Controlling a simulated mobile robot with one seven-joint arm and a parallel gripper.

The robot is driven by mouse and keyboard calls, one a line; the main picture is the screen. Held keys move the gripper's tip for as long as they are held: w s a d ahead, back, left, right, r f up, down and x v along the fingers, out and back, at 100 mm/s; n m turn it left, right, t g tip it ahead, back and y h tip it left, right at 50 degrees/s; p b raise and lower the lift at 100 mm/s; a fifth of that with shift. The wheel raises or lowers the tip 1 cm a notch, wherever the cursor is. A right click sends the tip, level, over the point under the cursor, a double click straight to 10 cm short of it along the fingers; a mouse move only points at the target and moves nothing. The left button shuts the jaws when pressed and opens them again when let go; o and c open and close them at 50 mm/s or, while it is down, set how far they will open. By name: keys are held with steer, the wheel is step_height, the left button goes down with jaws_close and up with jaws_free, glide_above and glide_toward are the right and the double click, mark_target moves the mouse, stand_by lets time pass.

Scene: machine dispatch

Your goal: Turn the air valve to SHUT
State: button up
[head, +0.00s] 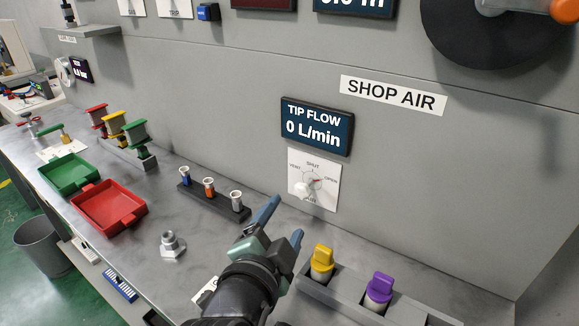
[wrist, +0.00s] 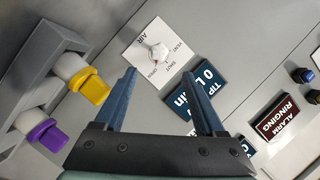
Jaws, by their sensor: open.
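The air valve (head: 303,188) is a small white knob on a square white plate on the grey wall, below the TIP FLOW display. The plate reads SHUT at the top, OPEN at the right, VENT at the left and AIR at the bottom. A red mark on the knob points towards OPEN. The valve also shows in the wrist view (wrist: 157,52), beyond my fingertips. My gripper (head: 283,224) is open and empty, below and left of the plate in the head view, apart from the knob. Both blue fingers show in the wrist view (wrist: 159,73).
The TIP FLOW display (head: 316,126) reads 0 L/min. A grey rack with a yellow-capped item (head: 322,257) and a purple-capped item (head: 379,287) stands right of my gripper.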

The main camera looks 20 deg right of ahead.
mark_target(301, 193)
steer(key=p+x, duration=0.1)
steer(key=x, duration=1.1)
steer(key=shift+w+d, duration=0.2)
steer(key=shift+d, duration=0.15)
steer(key=shift+c, duration=0.2)
steer(key=shift+f, duration=0.1)
jaws_close()
